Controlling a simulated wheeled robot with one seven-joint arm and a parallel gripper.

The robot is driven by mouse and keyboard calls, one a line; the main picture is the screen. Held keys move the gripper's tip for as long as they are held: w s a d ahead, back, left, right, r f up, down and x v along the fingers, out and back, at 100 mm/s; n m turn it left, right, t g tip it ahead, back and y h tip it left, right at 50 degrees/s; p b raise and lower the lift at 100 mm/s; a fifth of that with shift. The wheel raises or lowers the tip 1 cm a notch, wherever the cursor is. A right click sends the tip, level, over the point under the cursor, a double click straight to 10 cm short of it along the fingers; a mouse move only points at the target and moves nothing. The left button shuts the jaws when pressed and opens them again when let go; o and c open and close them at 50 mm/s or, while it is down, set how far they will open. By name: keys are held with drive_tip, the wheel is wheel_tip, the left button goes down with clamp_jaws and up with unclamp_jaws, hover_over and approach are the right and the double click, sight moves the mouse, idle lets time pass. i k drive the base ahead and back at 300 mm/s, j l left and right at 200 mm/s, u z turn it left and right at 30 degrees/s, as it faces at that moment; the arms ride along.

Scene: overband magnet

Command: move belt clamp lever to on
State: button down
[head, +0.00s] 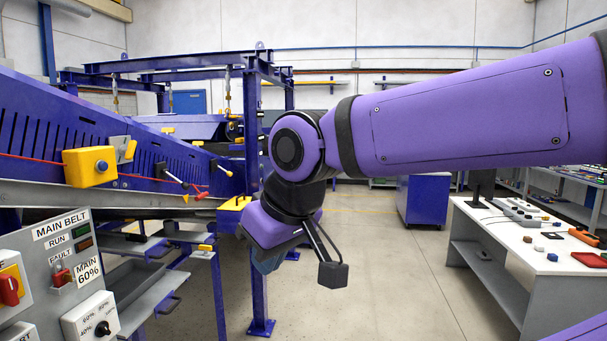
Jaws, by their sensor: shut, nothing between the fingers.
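A lever with a pale rod and dark end (173,176) is on the side of the blue conveyor frame. A small red handle (199,191) is just right of it. No readable label tells which one is the belt clamp lever, and no on mark can be read. My gripper (266,262) is at the end of the purple arm, right of these handles in the picture. Only its dark body shows under the wrist; its fingertips are hidden. It appears to be shut and empty, apart from the levers.
A grey MAIN BELT panel (62,270) with knobs and a red switch is at the lower left. A yellow box (90,166) is on the conveyor side. A blue post (252,200) stands behind my wrist. A white workbench (520,245) is at the right. Floor between is clear.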

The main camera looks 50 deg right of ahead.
sight(230, 173)
drive_tip(key=i+l+z, duration=0.1)
drive_tip(key=i+z, duration=0.85)
drive_tip(key=k+j, duration=0.05)
